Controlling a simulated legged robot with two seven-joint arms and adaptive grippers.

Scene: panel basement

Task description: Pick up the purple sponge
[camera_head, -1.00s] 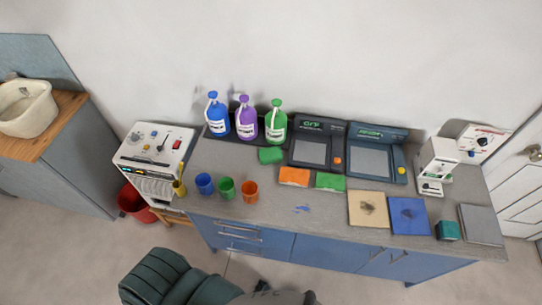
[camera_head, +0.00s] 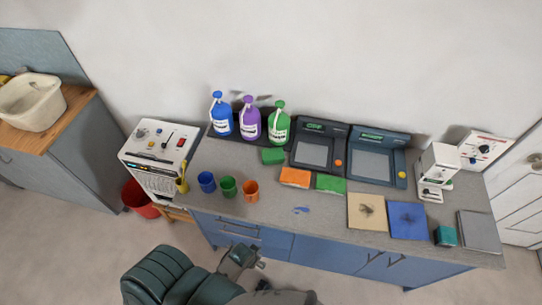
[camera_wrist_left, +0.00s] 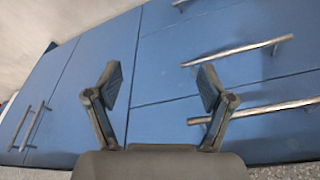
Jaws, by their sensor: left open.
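I can make out no purple sponge in either view. The only purple thing is a bottle (camera_head: 250,125) in the back row of the counter. A green block (camera_head: 272,156) that looks like a sponge lies in front of the bottles, and a teal block (camera_head: 446,236) lies at the right front. My left gripper (camera_wrist_left: 160,85) is open and empty, facing the blue cabinet doors and their handles. In the head view my left wrist shows low at the front, below the counter edge. My right gripper is not in view.
The grey counter (camera_head: 330,215) holds blue (camera_head: 206,181), green (camera_head: 228,186) and orange (camera_head: 251,190) cups, two dark devices with screens (camera_head: 370,160), and flat coloured pads. A white machine (camera_head: 155,155) stands left; a red bin (camera_head: 138,198) is on the floor. A basin (camera_head: 35,105) is far left.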

